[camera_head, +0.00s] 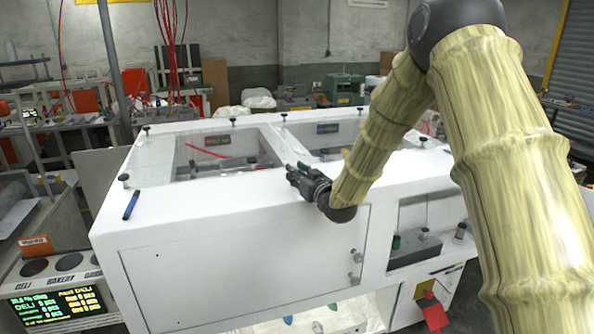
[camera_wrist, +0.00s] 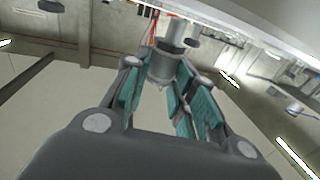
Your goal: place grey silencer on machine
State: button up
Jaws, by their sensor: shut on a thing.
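The machine (camera_head: 230,215) is a large white cabinet with windows in its top. My gripper (camera_head: 296,172) is over its top near the front edge of a window, its fingers toward the left. In the wrist view my gripper (camera_wrist: 163,84) is shut on the grey silencer (camera_wrist: 160,66), a grey cylinder between the teal finger pads. In the head view I cannot make out the silencer apart from the fingers. I cannot tell whether it touches the machine.
A blue marker (camera_head: 131,205) lies on the machine's left top. Several dark knobs, one at the left (camera_head: 124,178), stand along the top edges. An open bay (camera_head: 413,248) with small parts is at the front right. The white top left of my gripper is mostly clear.

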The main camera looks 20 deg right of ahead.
jog(key=shift+f, duration=0.1)
jog(key=shift+f, duration=0.15)
jog(key=o, duration=1)
jog(key=shift+o, duration=0.2)
